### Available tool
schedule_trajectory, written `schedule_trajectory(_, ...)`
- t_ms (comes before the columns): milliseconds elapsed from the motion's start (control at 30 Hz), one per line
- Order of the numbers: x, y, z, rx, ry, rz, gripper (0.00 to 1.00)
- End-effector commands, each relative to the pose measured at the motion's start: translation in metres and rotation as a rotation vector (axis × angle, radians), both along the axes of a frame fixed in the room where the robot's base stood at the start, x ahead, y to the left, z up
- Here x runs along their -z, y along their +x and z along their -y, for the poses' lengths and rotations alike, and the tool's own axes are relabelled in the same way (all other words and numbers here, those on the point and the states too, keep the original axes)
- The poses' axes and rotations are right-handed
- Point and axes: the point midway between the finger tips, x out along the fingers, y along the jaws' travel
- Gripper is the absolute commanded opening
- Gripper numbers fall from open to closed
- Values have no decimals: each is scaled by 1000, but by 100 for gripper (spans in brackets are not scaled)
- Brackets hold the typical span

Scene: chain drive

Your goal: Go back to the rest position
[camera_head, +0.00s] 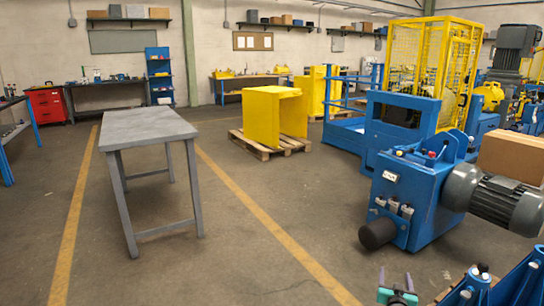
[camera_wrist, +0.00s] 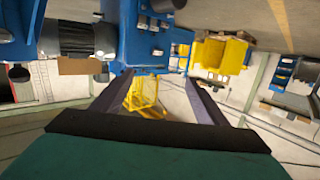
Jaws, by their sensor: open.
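My gripper (camera_head: 395,279) shows small at the bottom edge of the head view, right of centre, with teal and pinkish fingers pointing up. In the wrist view my gripper (camera_wrist: 156,88) has its two dark fingers spread apart, with nothing between them. The gripper is open and empty. Most of my arm is outside the head view. The wrist picture is upside down, with the blue machine at the top and the yellow cage seen between the fingers.
A blue machine (camera_head: 415,185) with a grey motor (camera_head: 495,198) stands at the right, beyond my gripper. A cardboard box (camera_head: 512,157) is beside it. A bare grey table (camera_head: 147,128) stands at left. A yellow housing (camera_head: 275,115) sits on a pallet (camera_head: 265,149). The middle floor is clear.

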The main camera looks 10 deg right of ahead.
Motion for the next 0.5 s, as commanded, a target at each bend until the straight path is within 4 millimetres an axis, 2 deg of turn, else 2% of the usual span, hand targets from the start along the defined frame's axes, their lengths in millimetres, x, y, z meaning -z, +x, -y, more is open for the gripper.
schedule_trajectory(33,-2,9,-23,-27,16,-17,67)
schedule_trajectory(233,23,30,-100,-110,81,-106,67)
schedule_trajectory(367,42,35,-150,-160,124,-185,67)
schedule_trajectory(500,64,31,-204,-210,171,-285,67)
